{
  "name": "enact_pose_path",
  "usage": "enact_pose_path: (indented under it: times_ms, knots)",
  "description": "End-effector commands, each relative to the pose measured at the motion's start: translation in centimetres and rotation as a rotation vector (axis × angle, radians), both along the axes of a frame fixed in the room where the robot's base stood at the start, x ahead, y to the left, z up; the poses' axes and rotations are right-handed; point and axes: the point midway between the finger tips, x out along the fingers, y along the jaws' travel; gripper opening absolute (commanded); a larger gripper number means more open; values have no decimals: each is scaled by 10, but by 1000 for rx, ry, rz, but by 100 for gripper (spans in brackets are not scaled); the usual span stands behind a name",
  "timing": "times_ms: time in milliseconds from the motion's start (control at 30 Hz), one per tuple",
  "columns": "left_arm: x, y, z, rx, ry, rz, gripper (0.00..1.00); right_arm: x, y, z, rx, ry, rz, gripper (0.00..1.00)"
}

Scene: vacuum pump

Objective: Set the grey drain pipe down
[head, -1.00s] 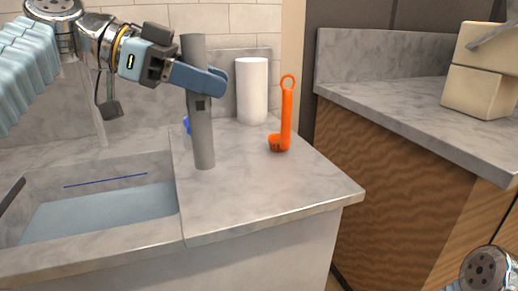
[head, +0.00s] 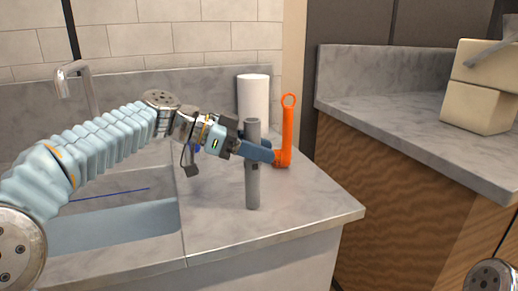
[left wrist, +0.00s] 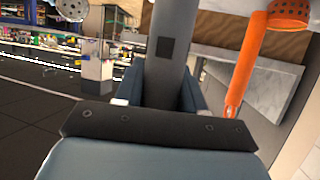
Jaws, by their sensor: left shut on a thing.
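The grey drain pipe (head: 252,185) stands upright over the counter to the right of the sink in the head view. My left gripper (head: 262,152) is shut on it around its middle. Its lower end is at or just above the counter; I cannot tell whether it touches. In the left wrist view the pipe (left wrist: 170,45) runs between the blue fingers (left wrist: 160,95), with a dark square patch on its side. My right gripper is not in view.
An orange tool (head: 287,130) with a ring top stands close behind the gripper's fingertips. A white cylinder (head: 253,95) stands behind. The sink (head: 110,228) is to the left. Counter (head: 310,205) is clear in front and right of the pipe.

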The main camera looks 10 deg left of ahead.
Motion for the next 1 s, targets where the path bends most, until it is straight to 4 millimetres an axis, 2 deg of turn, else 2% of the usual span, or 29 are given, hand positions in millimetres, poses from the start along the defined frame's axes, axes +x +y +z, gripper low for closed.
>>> enact_pose_path:
  times_ms: [367,400,567,900,1000]
  knots:
    - [0,0,-5,-1,-2,1,0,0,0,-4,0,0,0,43]
    - [0,0,-5,0,-1,1,41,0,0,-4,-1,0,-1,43]
    - [0,0,-4,0,-1,0,65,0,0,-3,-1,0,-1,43]
    - [0,0,0,0,-1,0,65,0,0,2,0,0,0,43]
    - [-3,11,2,0,-3,3,65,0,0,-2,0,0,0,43]
